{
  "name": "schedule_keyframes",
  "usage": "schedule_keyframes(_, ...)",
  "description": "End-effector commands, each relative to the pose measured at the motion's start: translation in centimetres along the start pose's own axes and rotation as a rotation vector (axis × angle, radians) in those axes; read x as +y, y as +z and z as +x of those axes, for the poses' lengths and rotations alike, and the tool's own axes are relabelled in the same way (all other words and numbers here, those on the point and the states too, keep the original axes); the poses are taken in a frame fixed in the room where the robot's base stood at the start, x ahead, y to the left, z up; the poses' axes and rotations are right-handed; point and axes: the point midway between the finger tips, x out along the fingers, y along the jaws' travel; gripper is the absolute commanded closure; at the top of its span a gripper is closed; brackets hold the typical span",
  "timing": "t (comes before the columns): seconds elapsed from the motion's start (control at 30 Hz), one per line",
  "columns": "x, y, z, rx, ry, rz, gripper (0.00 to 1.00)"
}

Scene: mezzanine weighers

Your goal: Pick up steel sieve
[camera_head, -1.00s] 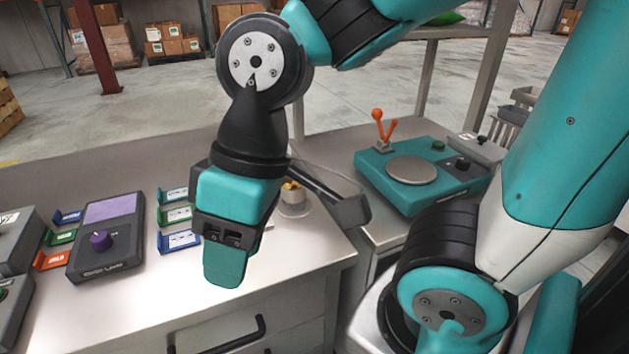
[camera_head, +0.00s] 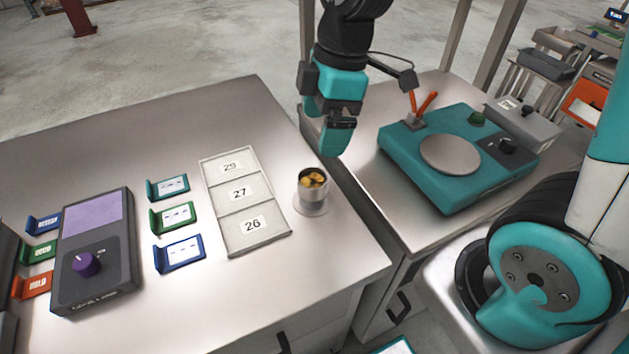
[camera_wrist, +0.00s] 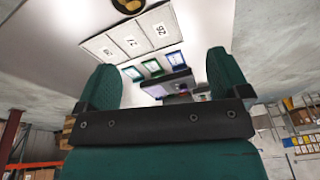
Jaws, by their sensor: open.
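A small steel cup-shaped vessel (camera_head: 311,193), the only thing I see that could be the steel sieve, stands upright on a round pale base at the right part of the left bench. It holds yellow-brown pieces; I cannot make out a mesh. It also shows at the top edge of the wrist view (camera_wrist: 131,7), partly cut off. My gripper (camera_head: 336,145) points down just behind and above the vessel, apart from it. In the wrist view its two teal fingers (camera_wrist: 165,78) are spread wide with nothing between them.
A numbered three-section tray (camera_head: 262,248) lies left of the vessel. Coloured card holders (camera_head: 170,218) and a dark device with a purple knob (camera_head: 92,280) are further left. A teal scale (camera_head: 400,160) with orange prongs (camera_head: 424,103) stands on the right bench, across a gap.

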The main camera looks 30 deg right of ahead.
Motion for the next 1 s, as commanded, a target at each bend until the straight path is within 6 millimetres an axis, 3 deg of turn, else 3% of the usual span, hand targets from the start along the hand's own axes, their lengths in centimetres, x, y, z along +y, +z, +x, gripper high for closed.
schedule_keyframes(0.1,2.7,1.2,0.7,-0.037,-0.006,-0.159,0.06)
schedule_keyframes(0.23,4.1,2.0,1.4,-0.057,-0.010,-0.258,0.06)
schedule_keyframes(0.37,4.3,2.3,3.3,-0.063,-0.016,-0.284,0.06)
schedule_keyframes(0.73,4.2,2.7,11.4,-0.062,-0.016,-0.283,0.06)
schedule_keyframes(1.0,4.3,2.8,13.7,-0.061,-0.011,-0.282,0.06)
